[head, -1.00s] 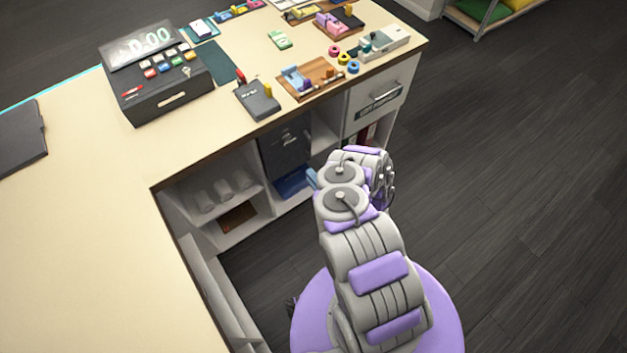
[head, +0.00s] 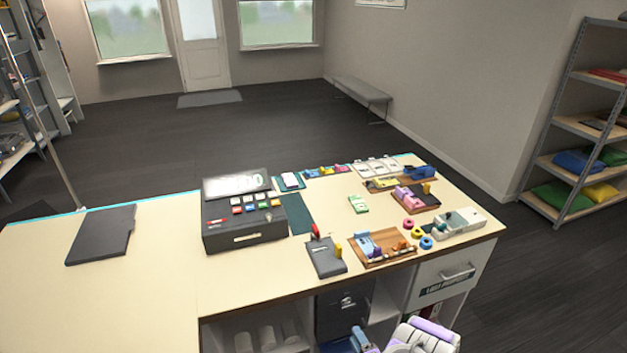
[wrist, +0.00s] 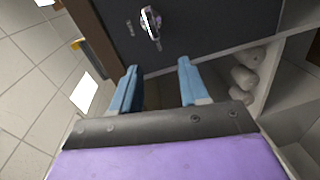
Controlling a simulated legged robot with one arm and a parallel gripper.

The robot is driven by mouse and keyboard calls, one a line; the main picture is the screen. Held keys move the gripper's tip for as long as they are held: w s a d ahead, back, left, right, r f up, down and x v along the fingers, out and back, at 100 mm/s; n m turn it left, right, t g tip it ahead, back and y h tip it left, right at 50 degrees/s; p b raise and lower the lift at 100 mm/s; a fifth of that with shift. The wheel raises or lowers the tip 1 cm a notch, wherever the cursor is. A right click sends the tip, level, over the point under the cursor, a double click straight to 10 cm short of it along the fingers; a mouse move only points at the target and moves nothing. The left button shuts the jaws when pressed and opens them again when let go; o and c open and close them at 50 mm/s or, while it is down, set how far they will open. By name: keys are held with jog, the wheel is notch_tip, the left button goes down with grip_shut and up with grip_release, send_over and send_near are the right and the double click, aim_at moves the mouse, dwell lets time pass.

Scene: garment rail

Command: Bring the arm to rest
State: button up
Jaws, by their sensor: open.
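My gripper shows in the wrist view (wrist: 158,88) with its two blue fingers apart and nothing between them. It faces the dark safe-like box (wrist: 190,35) under the counter, which has a metal handle. In the head view only part of my arm and a bit of blue show at the bottom edge, in front of the same dark box (head: 343,308). The fingertips are hidden in the head view.
The counter (head: 160,270) carries a cash register (head: 243,222), a dark flat pad (head: 101,235), wooden trays and small items. A drawer (head: 450,276) is at its right end. White rolls (wrist: 243,77) lie on a shelf beside the box. Open floor lies beyond the counter.

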jog(key=w+a+r+m+g+b, duration=0.1)
jog(key=w+a+r+m+g, duration=0.35)
jog(key=w+r, duration=0.45)
jog(key=s+a+r+m+g+h+b, duration=0.15)
jog(key=s+r+m+g, duration=0.35)
jog(key=r, duration=0.7)
jog(key=s+d+r+m+g+h+b, duration=0.1)
jog(key=s+r, duration=0.5)
jog(key=s, duration=0.8)
jog(key=s+d+r+m+g+h+b, duration=0.1)
jog(key=s+r+m+g, duration=0.3)
jog(key=s, duration=1.1)
jog(key=s+d+r+m+g+h+b, duration=0.1)
jog(key=s+r+m, duration=0.5)
jog(key=s, duration=0.9)
jog(key=shift+s+d+r+g+h, duration=0.2)
jog(key=shift+d+r+g+h, duration=0.25)
jog(key=shift+d+r+g, duration=0.55)
jog(key=shift+a+f, duration=0.1)
